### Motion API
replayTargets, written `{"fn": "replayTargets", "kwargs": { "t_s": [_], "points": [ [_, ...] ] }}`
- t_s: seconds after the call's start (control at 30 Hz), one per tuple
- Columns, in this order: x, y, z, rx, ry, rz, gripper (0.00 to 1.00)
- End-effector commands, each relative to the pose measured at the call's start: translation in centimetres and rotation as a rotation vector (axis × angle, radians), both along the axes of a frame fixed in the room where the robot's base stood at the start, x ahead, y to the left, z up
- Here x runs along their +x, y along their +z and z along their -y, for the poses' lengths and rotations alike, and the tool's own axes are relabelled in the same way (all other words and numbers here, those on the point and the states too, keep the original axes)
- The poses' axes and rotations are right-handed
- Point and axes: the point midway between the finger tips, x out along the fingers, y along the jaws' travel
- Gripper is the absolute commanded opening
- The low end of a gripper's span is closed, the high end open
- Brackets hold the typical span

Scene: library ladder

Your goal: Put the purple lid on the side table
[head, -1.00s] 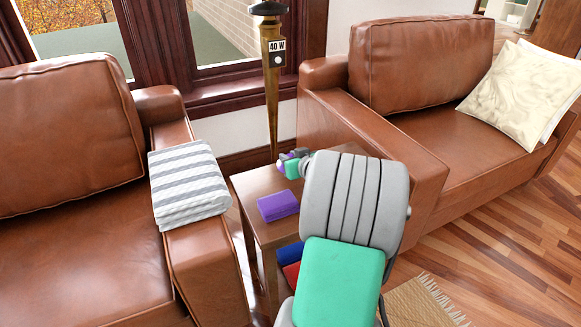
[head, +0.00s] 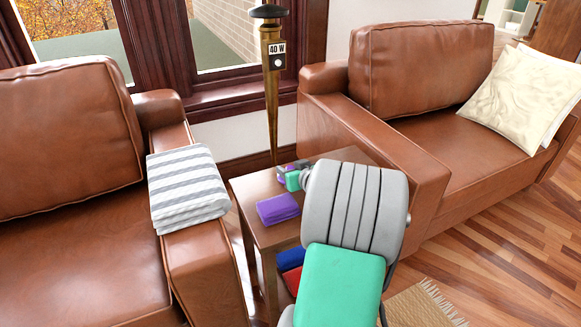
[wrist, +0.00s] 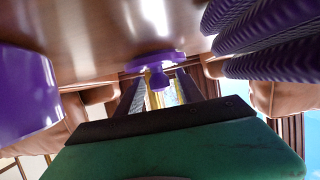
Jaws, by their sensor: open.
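The purple lid (wrist: 155,68) lies against the brown wooden top of the side table (wrist: 110,30), its knob pointing away from the surface. My gripper (wrist: 158,92) is open, with one finger on each side of the knob in the wrist view; I cannot tell whether they touch it. In the head view my gripper (head: 290,170) is low over the far part of the side table (head: 240,188). Only small purple patches show there, and my arm hides much of the spot.
A folded purple cloth (head: 278,208) lies on the table and shows ribbed in the wrist view (wrist: 265,45). A purple round-sided object (wrist: 28,95) is at the wrist view's left. A lamp post (head: 272,90) stands behind; leather armchairs (head: 210,260) flank the table.

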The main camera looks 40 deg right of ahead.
Motion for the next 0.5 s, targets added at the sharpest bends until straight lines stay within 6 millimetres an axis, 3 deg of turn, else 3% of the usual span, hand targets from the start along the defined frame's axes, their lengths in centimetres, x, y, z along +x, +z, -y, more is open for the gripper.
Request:
{"fn": "replayTargets", "kwargs": {
  "t_s": [0.17, 0.5],
  "points": [
    [-0.8, 1.0, -0.1, 0.000, -0.003, 0.000, 0.44],
    [-8.4, 4.4, -2.3, 0.000, -0.006, 0.000, 0.44]
  ]
}}
